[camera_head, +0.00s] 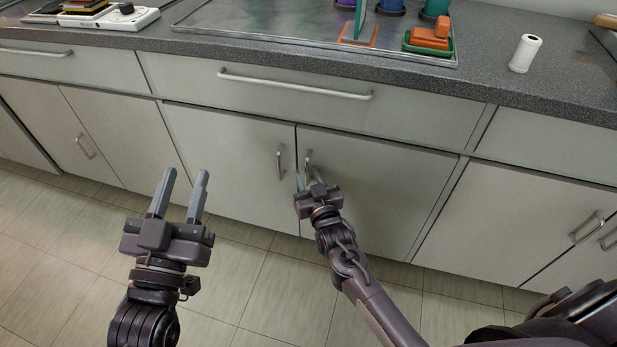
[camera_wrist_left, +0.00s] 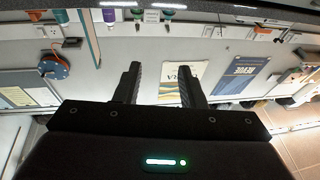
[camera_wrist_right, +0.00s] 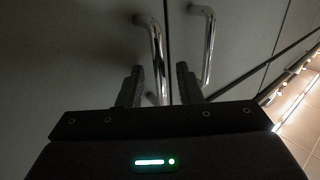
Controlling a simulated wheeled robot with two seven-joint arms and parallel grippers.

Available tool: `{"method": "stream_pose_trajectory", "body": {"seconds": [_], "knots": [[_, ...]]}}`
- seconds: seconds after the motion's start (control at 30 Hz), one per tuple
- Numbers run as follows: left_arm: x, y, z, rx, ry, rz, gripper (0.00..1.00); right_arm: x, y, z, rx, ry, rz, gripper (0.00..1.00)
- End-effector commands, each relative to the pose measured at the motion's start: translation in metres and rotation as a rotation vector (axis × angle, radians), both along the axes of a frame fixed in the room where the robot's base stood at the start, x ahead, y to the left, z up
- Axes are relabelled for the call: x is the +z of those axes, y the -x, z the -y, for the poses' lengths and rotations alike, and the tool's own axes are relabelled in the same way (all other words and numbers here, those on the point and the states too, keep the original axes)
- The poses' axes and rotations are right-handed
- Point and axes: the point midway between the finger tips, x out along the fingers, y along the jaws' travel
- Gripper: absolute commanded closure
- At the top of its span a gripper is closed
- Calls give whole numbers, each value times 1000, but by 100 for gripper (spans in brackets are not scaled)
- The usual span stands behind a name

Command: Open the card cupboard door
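The central cupboard has a left door (camera_head: 235,150) and a right door (camera_head: 385,185), both shut, with upright metal handles near their shared seam. No mark shows which is the card cupboard. My right gripper (camera_head: 308,178) is at the right door's handle (camera_head: 307,158). In the right wrist view, a handle (camera_wrist_right: 154,45) runs between its parted fingers, with gaps beside it. The other handle (camera_wrist_right: 208,45) is outside the fingers. My left gripper (camera_head: 185,175) is open and empty over the floor, clear of the doors; its parted fingers also show in the left wrist view (camera_wrist_left: 158,70).
A long drawer (camera_head: 330,100) lies above the doors, under the grey counter (camera_head: 500,85). The counter bears a white cylinder (camera_head: 525,53) and an orange block in a green tray (camera_head: 428,42). More shut cupboards stand on both sides. The tiled floor (camera_head: 290,290) in front is clear.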

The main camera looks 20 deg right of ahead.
Motion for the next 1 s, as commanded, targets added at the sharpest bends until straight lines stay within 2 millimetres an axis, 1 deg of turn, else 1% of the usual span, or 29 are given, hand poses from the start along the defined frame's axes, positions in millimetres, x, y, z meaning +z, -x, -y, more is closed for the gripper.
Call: {"method": "stream_pose_trajectory", "body": {"seconds": [0.07, 0.1, 0.33, 0.77, 0.8, 0.97, 1.0], "knots": [[0, 0, 0, 0, 0, 0, 64, 0, 0, 0, 0, 0, 0, 68], [0, 0, 0, 0, 0, 0, 64, 0, 0, 0, 0, 0, 0, 71], [0, 0, 0, 0, 0, -1, 64, 0, 0, 0, 0, 0, 0, 100], [-1, -1, 0, 0, -5, -12, 64, 0, 2, 0, 2, 1, -1, 100], [-4, -1, 1, -1, -11, -26, 64, 0, 2, 0, 3, 1, -1, 100], [-38, -1, 4, -7, -66, -163, 64, 0, 8, 2, 13, 2, -2, 100], [-48, -1, 4, -9, -82, -206, 64, 0, 9, 2, 16, 2, -3, 100]]}}
